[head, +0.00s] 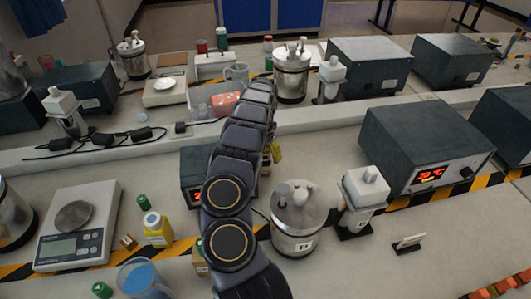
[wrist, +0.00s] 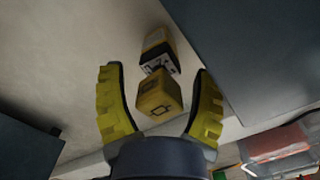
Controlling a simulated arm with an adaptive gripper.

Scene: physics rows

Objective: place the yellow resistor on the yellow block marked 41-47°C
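In the wrist view my gripper (wrist: 162,98) is open, its two yellow fingers apart. A yellow cube with a black resistor-like symbol (wrist: 160,97) lies between the fingers, with a gap on each side. Just beyond it is a second yellow piece with a white-and-black marked face (wrist: 157,52); its marking is too small to read, so I cannot tell whether it is the 41-47°C block. The two pieces overlap or touch in this view.
A dark box with a red 20 °C display (head: 424,145) stands at right.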

